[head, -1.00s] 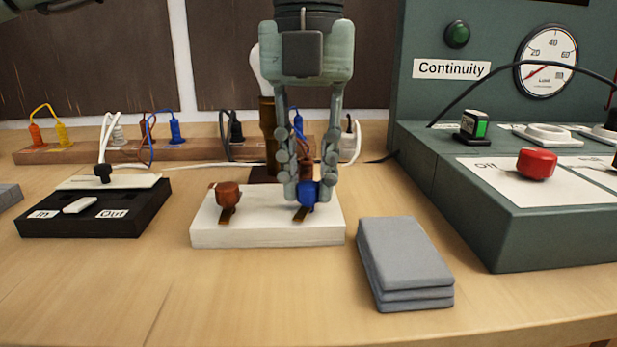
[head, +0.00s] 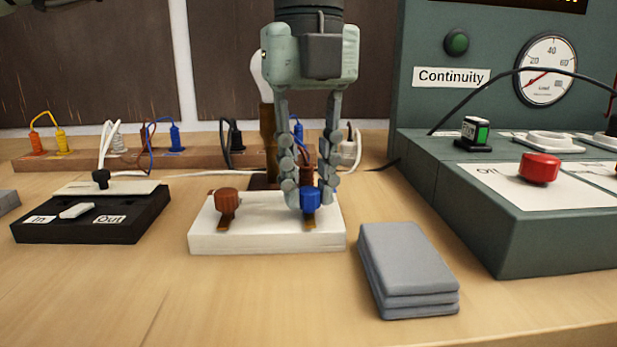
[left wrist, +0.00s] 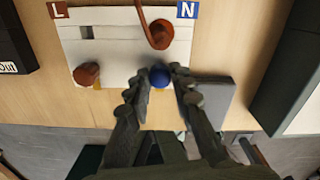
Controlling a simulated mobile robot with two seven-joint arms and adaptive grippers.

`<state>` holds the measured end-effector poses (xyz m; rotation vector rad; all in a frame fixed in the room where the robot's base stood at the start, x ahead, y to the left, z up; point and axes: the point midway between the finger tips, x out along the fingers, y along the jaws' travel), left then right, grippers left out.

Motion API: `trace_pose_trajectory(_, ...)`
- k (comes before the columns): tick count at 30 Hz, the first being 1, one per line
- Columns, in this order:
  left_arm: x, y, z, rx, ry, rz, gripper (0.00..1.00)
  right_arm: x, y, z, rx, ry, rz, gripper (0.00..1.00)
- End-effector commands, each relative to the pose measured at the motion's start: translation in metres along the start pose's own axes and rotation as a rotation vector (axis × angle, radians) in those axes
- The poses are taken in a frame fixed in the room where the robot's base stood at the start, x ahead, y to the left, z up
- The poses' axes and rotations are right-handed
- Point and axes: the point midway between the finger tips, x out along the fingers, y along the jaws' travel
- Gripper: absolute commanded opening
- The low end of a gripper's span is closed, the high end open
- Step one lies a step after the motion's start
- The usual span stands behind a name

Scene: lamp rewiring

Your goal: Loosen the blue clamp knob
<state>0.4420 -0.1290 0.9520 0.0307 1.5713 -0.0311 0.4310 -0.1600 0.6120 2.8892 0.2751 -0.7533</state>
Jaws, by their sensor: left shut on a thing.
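The blue clamp knob (head: 311,199) stands at the front right of a white terminal block (head: 262,242). My left gripper (head: 310,190) points straight down over it, with its fingers shut on the knob from both sides. In the left wrist view the blue knob (left wrist: 159,75) lies between the fingertips (left wrist: 161,74). A similar brown knob (head: 227,202) stands on the same block to the left, clear of the gripper. The wrist view shows an L label (left wrist: 58,10) and an N label (left wrist: 188,10) at the block's far edge. My right gripper is not in view.
Grey stacked pads (head: 407,262) lie right of the block. A black switch box (head: 95,225) stands left. A green test panel (head: 540,235) with a red button (head: 540,168) fills the right. A lamp bulb (head: 256,70) and a wooden plug strip (head: 60,162) are behind.

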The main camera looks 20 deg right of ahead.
Motion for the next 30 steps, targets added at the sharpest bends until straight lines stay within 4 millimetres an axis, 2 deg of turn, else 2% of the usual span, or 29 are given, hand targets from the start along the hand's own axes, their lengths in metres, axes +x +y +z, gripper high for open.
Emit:
trace_pose_trajectory(6,-0.001,0.000,0.001,-0.002,-0.003,-0.002,0.00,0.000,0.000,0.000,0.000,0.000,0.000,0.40)
trace_pose_trajectory(7,-0.001,0.000,0.001,-0.002,-0.003,-0.002,0.23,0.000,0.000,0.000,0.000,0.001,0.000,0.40)
trace_pose_trajectory(12,-0.001,0.000,0.001,-0.001,-0.002,-0.002,0.43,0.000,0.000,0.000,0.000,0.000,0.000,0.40)
trace_pose_trajectory(23,-0.006,0.000,0.000,0.000,-0.002,-0.001,0.43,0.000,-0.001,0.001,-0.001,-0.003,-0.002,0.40)
trace_pose_trajectory(26,-0.019,-0.001,0.001,-0.001,-0.004,-0.002,0.43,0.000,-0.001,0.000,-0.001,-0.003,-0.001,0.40)
trace_pose_trajectory(30,-0.048,-0.001,0.000,-0.001,-0.004,-0.003,0.43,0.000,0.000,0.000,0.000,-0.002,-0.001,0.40)
